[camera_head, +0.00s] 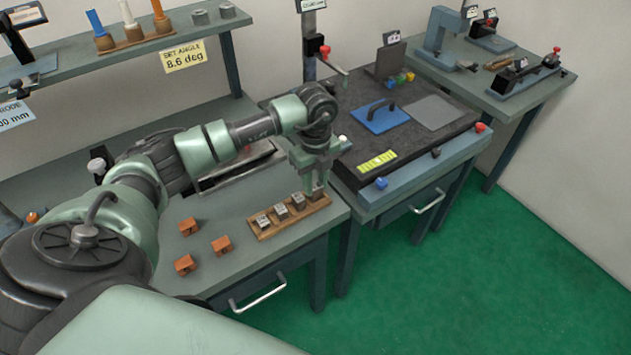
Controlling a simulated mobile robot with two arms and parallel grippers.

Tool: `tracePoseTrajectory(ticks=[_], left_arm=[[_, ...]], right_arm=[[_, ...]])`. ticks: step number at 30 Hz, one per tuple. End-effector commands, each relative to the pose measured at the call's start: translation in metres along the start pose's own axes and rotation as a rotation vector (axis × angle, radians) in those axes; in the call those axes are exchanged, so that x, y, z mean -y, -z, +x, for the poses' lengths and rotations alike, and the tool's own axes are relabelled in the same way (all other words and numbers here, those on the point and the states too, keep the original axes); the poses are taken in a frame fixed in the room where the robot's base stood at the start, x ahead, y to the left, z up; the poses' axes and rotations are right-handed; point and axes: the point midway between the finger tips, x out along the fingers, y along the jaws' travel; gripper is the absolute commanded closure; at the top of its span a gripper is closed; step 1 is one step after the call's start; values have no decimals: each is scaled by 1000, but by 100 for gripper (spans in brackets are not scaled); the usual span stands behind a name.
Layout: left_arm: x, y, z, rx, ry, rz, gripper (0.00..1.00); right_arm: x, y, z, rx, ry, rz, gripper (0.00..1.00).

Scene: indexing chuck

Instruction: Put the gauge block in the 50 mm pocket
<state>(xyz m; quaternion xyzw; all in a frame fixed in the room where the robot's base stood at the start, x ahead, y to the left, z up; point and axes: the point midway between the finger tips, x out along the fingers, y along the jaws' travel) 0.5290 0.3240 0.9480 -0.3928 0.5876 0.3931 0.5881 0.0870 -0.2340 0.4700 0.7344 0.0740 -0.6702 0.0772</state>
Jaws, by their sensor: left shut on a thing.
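A wooden rack (291,222) lies on the near grey bench, with several small grey metal gauge blocks in a row along it. Three of them sit at its left and middle, the middle one being a block (281,212) with a pale label too small to read. My left gripper (318,190) points down over the right end of the rack. It is shut on a grey gauge block (318,194) there, mostly hidden by the fingers. I cannot tell whether this block is seated in the rack or lifted slightly. I cannot make out a 50 mm mark. My right gripper is out of view.
Three orange blocks, one of them nearest the front (185,265), stand on the bench left of the rack. A dark surface plate (345,105) with a blue handled plate (381,117) and a yellow strip (377,162) stands to the right. A shelf (120,50) runs behind my left arm.

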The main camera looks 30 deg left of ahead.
Motion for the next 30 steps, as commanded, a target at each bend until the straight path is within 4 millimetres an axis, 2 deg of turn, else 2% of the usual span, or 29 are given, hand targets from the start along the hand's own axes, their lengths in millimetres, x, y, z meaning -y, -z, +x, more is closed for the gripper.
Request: tracePoseTrajectory(ticks=[1, 2, 11, 13, 16, 30], left_arm=[[0, 0, 2, 0, 0, 0, 69], [0, 0, 1, 0, 0, 0, 62], [0, 0, 1, 0, 0, 0, 62], [0, 0, -3, 0, 0, 0, 62], [1, 0, -10, 0, 3, 1, 62], [1, 0, -103, 1, 4, 0, 62]], right_arm=[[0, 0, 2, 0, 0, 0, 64], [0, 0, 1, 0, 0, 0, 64], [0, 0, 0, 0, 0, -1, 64], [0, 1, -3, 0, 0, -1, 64], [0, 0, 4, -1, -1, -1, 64], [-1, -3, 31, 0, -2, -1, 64]])
